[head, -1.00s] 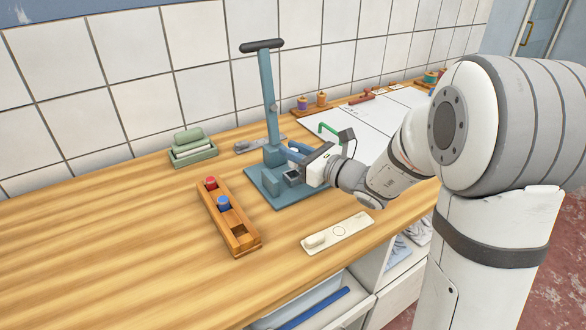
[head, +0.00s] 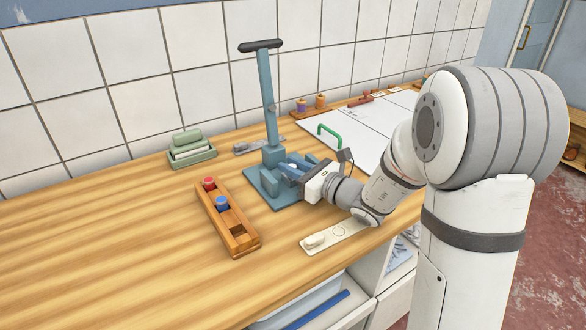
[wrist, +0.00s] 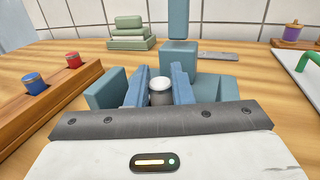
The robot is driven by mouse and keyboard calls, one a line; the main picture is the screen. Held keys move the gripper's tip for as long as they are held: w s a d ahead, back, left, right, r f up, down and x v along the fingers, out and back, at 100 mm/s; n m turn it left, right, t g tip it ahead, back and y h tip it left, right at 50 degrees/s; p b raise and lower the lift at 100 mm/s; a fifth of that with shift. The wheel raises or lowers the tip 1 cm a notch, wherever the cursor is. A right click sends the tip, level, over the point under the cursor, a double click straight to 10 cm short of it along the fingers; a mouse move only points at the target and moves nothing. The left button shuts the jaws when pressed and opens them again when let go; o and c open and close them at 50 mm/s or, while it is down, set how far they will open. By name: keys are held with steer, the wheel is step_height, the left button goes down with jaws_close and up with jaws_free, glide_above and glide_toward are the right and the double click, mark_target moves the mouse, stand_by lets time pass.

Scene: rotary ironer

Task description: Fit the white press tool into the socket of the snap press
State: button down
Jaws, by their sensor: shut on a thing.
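The white press tool (wrist: 160,84), with a pale cap and a greyer body, stands between the two blue fingers of my gripper (wrist: 160,74) in the wrist view. My gripper is shut on it. In the head view my gripper (head: 291,171) is low over the base of the snap press (head: 270,121), a blue-grey tool with a tall lever and a dark handle. The press's post and blocks also show behind and beside the fingers in the wrist view (wrist: 179,56). The socket and the tool's lower end are hidden, so I cannot tell whether they meet.
A wooden rack (head: 241,240) on the left holds a red tool (head: 209,184) and a blue tool (head: 222,203), with an empty front slot. A cream plate (head: 336,236) lies at the front edge. A green box (head: 191,150) stands behind. The left bench is clear.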

steer(key=shift+s+f, duration=0.15)
steer(key=shift+f, duration=0.55)
steer(key=c, duration=1.3)
jaws_free()
steer(key=shift+f, duration=0.15)
steer(key=shift+r+p, duration=0.5)
steer(key=shift+r, duration=0.05)
steer(key=shift+d, duration=0.25)
steer(key=v, duration=0.7)
steer(key=r+v, duration=0.1)
steer(key=v, duration=0.3)
steer(key=shift+s+d, duration=0.15)
